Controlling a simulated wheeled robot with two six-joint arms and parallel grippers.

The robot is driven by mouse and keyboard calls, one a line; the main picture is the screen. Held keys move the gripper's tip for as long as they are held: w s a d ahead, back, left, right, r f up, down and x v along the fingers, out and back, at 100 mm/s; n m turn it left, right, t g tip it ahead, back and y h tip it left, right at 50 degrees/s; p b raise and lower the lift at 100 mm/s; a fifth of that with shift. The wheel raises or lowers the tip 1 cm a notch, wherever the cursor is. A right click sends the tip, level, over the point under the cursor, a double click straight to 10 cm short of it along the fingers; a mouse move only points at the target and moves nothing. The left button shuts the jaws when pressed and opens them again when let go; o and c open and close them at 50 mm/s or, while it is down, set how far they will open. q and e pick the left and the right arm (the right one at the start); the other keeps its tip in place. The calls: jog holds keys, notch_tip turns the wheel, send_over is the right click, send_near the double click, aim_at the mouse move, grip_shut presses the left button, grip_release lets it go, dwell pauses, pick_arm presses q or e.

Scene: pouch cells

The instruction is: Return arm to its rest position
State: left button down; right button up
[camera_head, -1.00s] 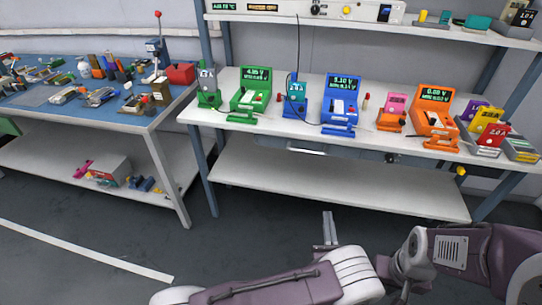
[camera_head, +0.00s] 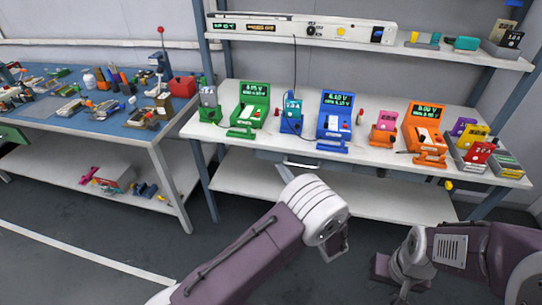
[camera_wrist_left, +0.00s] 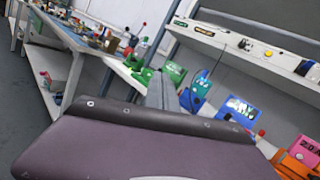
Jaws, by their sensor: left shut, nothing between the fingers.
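My left arm (camera_head: 262,245) reaches in from the bottom left of the head view and bends at a white joint in front of the bench. Its hand end (camera_head: 335,243) hangs over the floor, clear of the bench, and its fingertips cannot be made out there. In the left wrist view the left gripper (camera_wrist_left: 161,90) shows its grey fingers close together, shut and empty, beyond a dark purple part of my own body. My right arm (camera_head: 450,250) is folded at the bottom right of the head view. Its fingers do not show.
A white bench (camera_head: 345,160) carries green, blue and orange testers (camera_head: 428,130) and a grey tray with coloured pouch cells. Its shelf (camera_head: 365,200) lies low behind my left arm. A blue-topped table (camera_head: 90,122) with tools stands left. The floor (camera_head: 110,240) between is clear.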

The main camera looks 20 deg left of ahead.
pick_arm(q)
jog(key=a+r, duration=0.1)
jog(key=a+r+n+g+y, duration=0.1)
jog(key=a+r+n+g+p, duration=0.1)
jog(key=a, duration=0.1)
jog(key=shift+s+r+y, duration=0.3)
jog(key=shift+s, duration=0.05)
